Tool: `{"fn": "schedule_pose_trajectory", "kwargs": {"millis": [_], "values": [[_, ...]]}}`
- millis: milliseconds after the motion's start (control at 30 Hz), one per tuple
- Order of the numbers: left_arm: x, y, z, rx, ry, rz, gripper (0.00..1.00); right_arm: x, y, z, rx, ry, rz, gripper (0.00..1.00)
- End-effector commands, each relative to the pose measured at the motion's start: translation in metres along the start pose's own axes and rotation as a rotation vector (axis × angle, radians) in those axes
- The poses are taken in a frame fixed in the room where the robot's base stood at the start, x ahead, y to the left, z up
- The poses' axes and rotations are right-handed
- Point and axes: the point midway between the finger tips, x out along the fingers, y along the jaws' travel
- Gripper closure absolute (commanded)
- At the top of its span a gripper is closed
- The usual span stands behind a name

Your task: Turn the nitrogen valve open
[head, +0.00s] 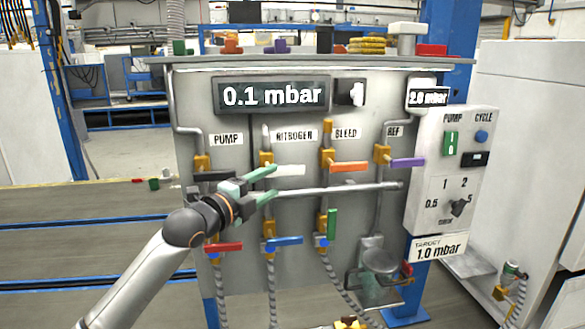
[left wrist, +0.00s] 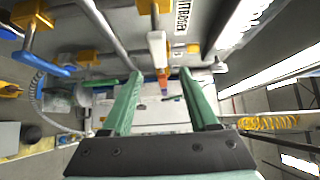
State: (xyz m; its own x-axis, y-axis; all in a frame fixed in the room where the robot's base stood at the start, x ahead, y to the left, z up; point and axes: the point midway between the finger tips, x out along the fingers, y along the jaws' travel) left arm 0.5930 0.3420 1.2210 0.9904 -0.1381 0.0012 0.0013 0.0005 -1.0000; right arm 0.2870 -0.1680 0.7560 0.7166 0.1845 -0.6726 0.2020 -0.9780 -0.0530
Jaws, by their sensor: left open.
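The nitrogen valve's white handle (head: 291,170) is under the NITROGEN label (head: 294,135) on the grey panel. It points right, level, from its brass body (head: 266,159), crosswise to the upright pipe. My left gripper (head: 274,181) is open with green fingers, in front of the panel at this valve; the upper finger overlaps the handle's left part in the head view. In the left wrist view, the white handle (left wrist: 158,50) lies between the lines of the two open fingers (left wrist: 161,75), near their tips. I cannot tell whether they touch it. My right gripper is not in view.
Close by are the black pump handle (head: 213,176), orange bleed handle (head: 349,166) and purple ref handle (head: 408,162). A level pipe (head: 335,189) runs below them, above red, blue and green handles. The display (head: 272,95) reads 0.1 mbar; the target sign (head: 437,248) reads 1.0 mbar.

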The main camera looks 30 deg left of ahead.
Motion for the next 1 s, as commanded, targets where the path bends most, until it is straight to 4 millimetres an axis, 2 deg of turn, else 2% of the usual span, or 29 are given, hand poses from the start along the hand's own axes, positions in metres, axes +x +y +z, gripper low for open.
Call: {"fn": "schedule_pose_trajectory", "kwargs": {"millis": [200, 500, 700, 1000], "values": [[0.04, -0.003, -0.001, -0.005, 0.001, -0.001, 0.4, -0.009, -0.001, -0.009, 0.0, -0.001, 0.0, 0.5], [0.078, -0.001, -0.001, -0.004, 0.001, 0.001, 0.4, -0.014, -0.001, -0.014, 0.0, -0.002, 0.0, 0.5], [0.088, 0.0, -0.001, -0.001, 0.001, 0.001, 0.4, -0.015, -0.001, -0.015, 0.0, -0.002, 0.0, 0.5], [0.09, 0.001, -0.001, 0.0, 0.001, 0.001, 0.4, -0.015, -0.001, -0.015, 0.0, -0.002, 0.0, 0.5]]}}
